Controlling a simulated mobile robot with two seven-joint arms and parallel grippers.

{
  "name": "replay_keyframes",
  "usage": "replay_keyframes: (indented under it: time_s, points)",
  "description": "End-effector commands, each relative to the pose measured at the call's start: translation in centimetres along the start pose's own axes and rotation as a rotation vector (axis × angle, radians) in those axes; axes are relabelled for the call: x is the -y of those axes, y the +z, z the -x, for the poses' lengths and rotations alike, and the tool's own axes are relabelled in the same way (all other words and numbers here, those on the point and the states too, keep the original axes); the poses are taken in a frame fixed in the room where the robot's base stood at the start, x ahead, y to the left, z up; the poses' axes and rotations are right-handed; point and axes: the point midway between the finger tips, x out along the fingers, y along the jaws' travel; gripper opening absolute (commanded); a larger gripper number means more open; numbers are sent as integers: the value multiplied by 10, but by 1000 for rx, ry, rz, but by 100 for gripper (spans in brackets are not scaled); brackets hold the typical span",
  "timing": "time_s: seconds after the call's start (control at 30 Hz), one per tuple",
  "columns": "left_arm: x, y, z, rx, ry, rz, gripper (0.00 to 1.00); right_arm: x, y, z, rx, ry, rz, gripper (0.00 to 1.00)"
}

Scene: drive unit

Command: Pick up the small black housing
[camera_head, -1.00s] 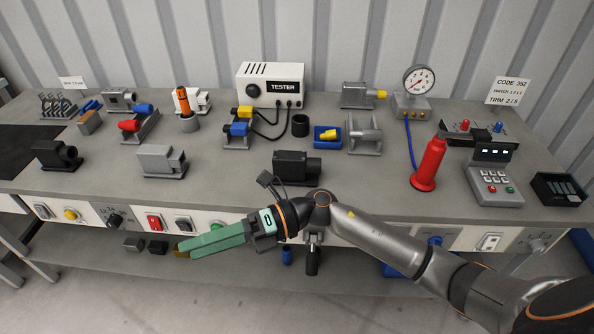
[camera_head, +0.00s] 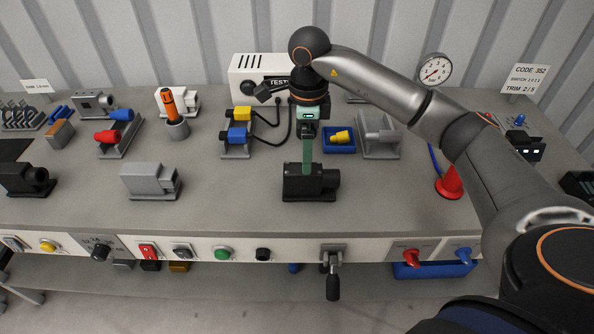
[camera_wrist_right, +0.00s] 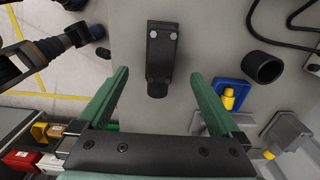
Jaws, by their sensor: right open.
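A small black housing (camera_head: 322,187) with a round snout on its right stands on the bench, right of the middle in the head view. In the right wrist view the black housing (camera_wrist_right: 160,55) lies between the lines of the two green fingers, apart from both. My right gripper (camera_head: 307,168) points down over it, its fingers seen edge-on and overlapping its top in the head view. The right gripper (camera_wrist_right: 158,77) is open with nothing held. Another black housing (camera_head: 24,178) stands at the far left. My left gripper is not in view.
A grey housing (camera_head: 150,182) stands to the left, with clear bench between. Behind are the tester (camera_head: 250,72), a blue tray (camera_head: 338,146) and a grey bracket (camera_head: 380,148). A red cone (camera_head: 450,184) is to the right. Switches and a lever (camera_head: 333,284) line the front edge.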

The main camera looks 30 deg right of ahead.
Motion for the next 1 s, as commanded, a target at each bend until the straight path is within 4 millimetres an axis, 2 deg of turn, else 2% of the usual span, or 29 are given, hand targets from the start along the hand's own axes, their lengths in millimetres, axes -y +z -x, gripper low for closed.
replay_keyframes:
  time_s: [0.3,0.57,0.8,1.0]
  points:
    - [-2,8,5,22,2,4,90,-1,0,-56,-2,4,0,100]
    - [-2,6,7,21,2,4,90,1,0,-77,-1,4,0,100]
    - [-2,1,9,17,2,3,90,4,0,-112,-1,4,0,100]
    - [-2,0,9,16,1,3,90,4,1,-120,1,2,1,100]
